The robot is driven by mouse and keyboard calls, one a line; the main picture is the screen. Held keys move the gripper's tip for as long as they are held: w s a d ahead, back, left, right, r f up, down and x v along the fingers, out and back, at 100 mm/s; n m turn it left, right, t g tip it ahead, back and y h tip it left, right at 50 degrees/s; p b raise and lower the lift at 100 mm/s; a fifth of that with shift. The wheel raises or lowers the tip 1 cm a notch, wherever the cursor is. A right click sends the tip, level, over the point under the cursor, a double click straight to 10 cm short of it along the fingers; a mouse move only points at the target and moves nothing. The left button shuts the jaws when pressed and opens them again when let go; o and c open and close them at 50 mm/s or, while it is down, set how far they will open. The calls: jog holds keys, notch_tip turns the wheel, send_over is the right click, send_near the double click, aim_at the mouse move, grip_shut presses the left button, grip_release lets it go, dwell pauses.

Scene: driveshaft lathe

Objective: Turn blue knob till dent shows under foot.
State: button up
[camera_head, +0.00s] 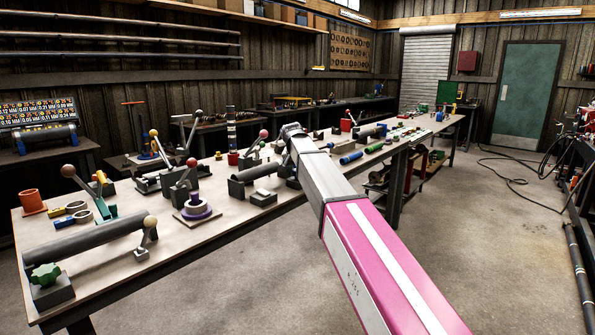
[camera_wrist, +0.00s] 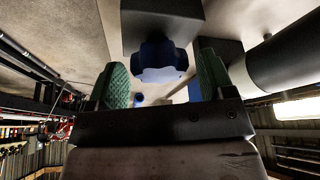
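A blue lobed knob (camera_wrist: 160,62) shows in the wrist view, on the end of a dark block (camera_wrist: 160,22). My gripper (camera_wrist: 163,68) is open, with one green-padded finger on each side of the knob. A gap shows between the knob and each pad, wider on the left. A dark thick shaft (camera_wrist: 292,45) lies to the right of the block. In the head view my arm hides the knob and the gripper. I cannot make out a dent, or a foot over this shaft.
A long workbench (camera_head: 120,262) carries several shaft fixtures with ball-ended levers. A green knob (camera_head: 45,275) sits at its near left end. A blue cylinder (camera_head: 351,157) lies right of my arm. The floor (camera_head: 480,230) at right is open, with a cable (camera_head: 515,178) on it.

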jog(key=v, duration=1)
jog(key=shift+s+r, duration=0.2)
jog(key=shift+r, duration=0.15)
